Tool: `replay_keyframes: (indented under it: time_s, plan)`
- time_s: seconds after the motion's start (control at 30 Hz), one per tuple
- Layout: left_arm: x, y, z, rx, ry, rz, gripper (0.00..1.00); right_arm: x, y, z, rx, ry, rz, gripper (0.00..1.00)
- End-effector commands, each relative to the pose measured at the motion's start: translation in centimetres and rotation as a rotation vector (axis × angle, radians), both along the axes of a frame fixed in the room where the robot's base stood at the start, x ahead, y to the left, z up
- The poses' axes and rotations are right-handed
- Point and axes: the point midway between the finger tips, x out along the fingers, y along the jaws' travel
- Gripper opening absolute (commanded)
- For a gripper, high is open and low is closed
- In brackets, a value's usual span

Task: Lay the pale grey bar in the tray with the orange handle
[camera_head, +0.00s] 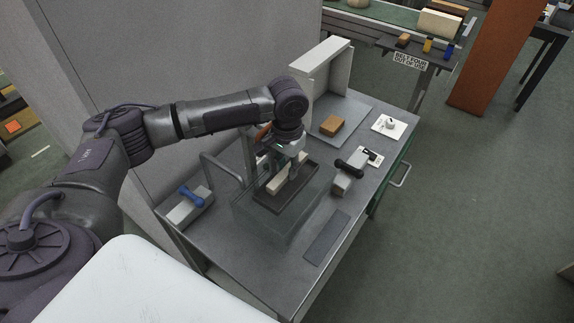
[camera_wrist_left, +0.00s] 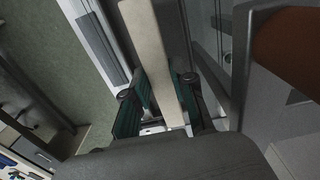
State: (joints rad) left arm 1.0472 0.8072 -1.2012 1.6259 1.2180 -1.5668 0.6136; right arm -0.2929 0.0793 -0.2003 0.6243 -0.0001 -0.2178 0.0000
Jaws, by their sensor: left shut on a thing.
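The pale grey bar (camera_head: 279,184) is a long, light block. My left gripper (camera_head: 287,166) is shut on it. In the left wrist view the bar (camera_wrist_left: 152,50) runs lengthwise between the green finger pads of my left gripper (camera_wrist_left: 160,92). In the head view the bar is over the dark tray (camera_head: 294,205); I cannot tell whether it touches the floor. An orange-brown handle (camera_head: 263,132) shows just behind the gripper and again at the wrist view's upper right (camera_wrist_left: 291,55). The gripper hides part of the bar and tray. My right gripper is not in view.
A clear-walled box (camera_head: 262,222) surrounds the dark tray. A block with a blue handle (camera_head: 188,206) is left, one with a black handle (camera_head: 346,178) right. An orange-brown block (camera_head: 331,125) lies behind. A dark flat plate (camera_head: 326,237) lies near the front right edge.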

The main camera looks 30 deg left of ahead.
Motion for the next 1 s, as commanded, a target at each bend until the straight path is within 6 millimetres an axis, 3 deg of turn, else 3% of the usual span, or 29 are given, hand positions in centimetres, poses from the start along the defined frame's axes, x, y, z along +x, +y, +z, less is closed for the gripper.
replay_keyframes:
  time_s: [0.23, 0.8, 0.83, 0.87, 1.0]
  plan:
    - [0.0, 0.0, -0.4, 0.0, -0.002, 0.0, 0.0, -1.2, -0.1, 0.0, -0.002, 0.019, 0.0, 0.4]
    - [0.0, 0.0, -1.6, 0.0, -0.001, 0.0, 0.0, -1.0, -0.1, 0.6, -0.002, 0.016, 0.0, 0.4]
    - [0.0, 0.0, -1.6, 0.0, -0.001, 0.0, 0.3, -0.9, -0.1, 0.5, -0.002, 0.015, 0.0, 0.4]
    - [0.0, 0.0, -1.6, 0.0, -0.001, 0.0, 0.35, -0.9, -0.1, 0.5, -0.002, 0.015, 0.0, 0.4]
    - [0.0, 0.0, -1.6, 0.0, -0.001, 0.0, 0.36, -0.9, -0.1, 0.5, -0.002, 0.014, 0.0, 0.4]
